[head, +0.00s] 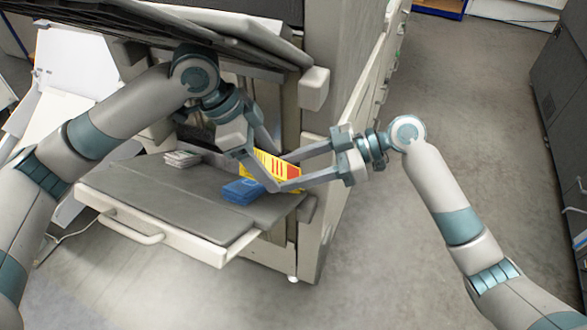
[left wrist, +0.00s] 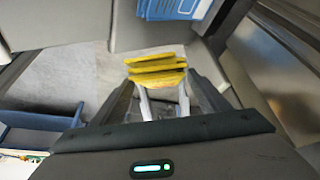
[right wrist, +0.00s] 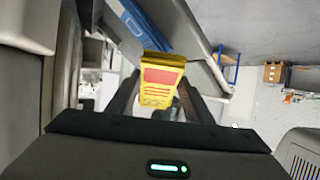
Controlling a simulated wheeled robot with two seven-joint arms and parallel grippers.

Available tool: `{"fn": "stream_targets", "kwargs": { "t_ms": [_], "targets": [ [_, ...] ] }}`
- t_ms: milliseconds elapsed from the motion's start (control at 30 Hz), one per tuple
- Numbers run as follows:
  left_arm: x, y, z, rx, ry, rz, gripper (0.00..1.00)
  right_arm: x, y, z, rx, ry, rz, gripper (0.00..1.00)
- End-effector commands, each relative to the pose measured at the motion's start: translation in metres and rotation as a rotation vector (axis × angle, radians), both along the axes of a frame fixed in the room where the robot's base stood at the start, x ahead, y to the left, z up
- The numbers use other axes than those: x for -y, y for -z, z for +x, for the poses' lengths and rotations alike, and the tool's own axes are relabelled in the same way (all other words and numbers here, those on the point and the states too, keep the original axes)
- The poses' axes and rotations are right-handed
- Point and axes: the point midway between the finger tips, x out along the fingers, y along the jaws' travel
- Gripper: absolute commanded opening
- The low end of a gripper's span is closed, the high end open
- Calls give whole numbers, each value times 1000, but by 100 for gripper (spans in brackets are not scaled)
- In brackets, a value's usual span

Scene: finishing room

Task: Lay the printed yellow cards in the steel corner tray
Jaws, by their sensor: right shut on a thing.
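A packet of printed yellow cards (head: 283,169) with red print is held upright just above the right end of the machine's shelf. My right gripper (head: 282,185) is shut on it; the packet also shows in the right wrist view (right wrist: 160,80). My left gripper (head: 277,180) reaches in from above, its fingers apart on either side of the packet. In the left wrist view the yellow cards (left wrist: 157,68) appear between its dark fingers, with my right gripper's pale fingers below. I cannot make out a steel corner tray for certain.
A blue card stack (head: 242,191) lies on the grey shelf (head: 165,205), close below the grippers. A grey-white stack (head: 182,158) lies farther back left. The shelf has a front handle (head: 130,228). A dark panel (head: 215,30) overhangs it. The floor (head: 450,120) at right is clear.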

Motion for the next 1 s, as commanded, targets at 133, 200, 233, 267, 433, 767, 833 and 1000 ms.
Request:
{"fn": "stream_targets", "kwargs": {
  "t_ms": [133, 200, 233, 267, 433, 767, 833, 1000],
  "targets": [
    [0, 0, 0, 0, 0, 0, 68, 0, 0, 0, 0, 0, 1, 20],
    [0, 0, 0, 0, 0, 0, 68, 0, -1, 0, 0, 0, 1, 20],
    [0, 0, 0, 0, 0, 0, 68, 0, 0, 0, 0, 0, 1, 20],
    [0, 0, 0, 0, 0, 0, 68, 0, 0, 0, 0, 0, 1, 20],
    [-2, -5, 0, 1, 0, 0, 68, 0, -1, 0, 1, 0, 1, 20],
    [-41, -11, -2, 0, -4, 1, 68, 0, -1, 0, 1, 0, 1, 20],
    [-54, -10, -3, -1, -5, 1, 68, 0, -1, 0, 1, 0, 1, 20],
    [-85, -10, -5, -1, -4, 2, 68, 0, -1, 0, 1, 0, 1, 20]
  ]
}}
